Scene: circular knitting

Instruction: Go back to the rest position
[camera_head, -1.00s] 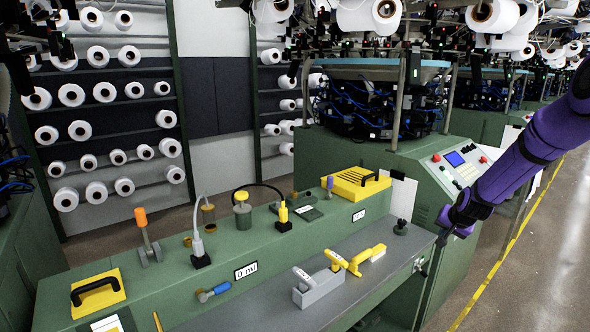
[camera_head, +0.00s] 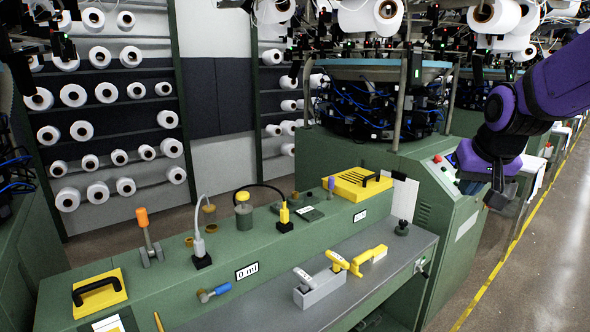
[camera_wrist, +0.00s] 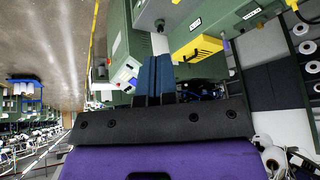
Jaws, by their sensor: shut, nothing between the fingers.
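My purple arm reaches in from the right edge in the head view. My gripper (camera_head: 497,196) hangs at its end, beside the control panel of the knitting machine and clear of the bench. In the wrist view my gripper (camera_wrist: 155,78) shows two blue-grey fingers close together, with nothing between them. The fingers touch no object that I can see. The head view shows the gripper small and dark, partly hidden by the wrist.
The green bench (camera_head: 225,262) carries a yellow case (camera_head: 356,184), a yellow-handled tool (camera_head: 370,255), a grey holder (camera_head: 318,290) and an orange-topped lever (camera_head: 147,236). The knitting machine (camera_head: 345,150) stands behind. Open floor (camera_head: 545,260) lies at right, with a yellow line.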

